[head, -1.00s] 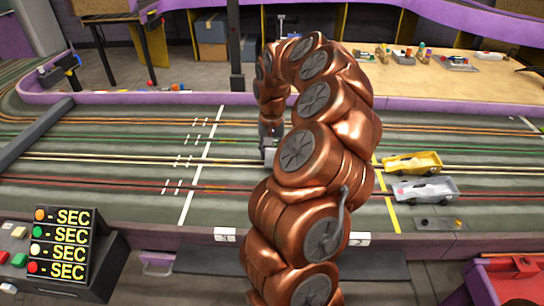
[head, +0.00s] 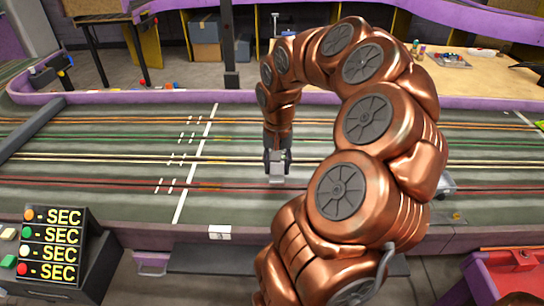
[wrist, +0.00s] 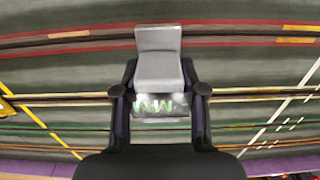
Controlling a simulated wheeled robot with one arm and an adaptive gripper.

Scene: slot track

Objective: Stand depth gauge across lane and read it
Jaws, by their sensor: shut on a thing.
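My gripper (head: 277,158) points down over the slot track (head: 120,190), right of the white cross line. It is shut on the depth gauge (wrist: 159,60), a grey block with a stepped end and a pale panel with greenish marks. In the wrist view the gauge sits between the two fingers (wrist: 160,92). Its far end reaches the red-edged lane (wrist: 70,42), and its panel lies over the pale yellow lane (wrist: 60,98). In the head view the gauge's grey lower end (head: 276,172) shows just above the red lane. I cannot tell whether it touches the track.
A silver car (head: 446,184) is mostly hidden behind my arm on the right. The lane display box (head: 52,245) stands at the front left, and a red bin (head: 505,275) at the front right. The track left of my gripper is clear, apart from a dark bar (head: 30,130).

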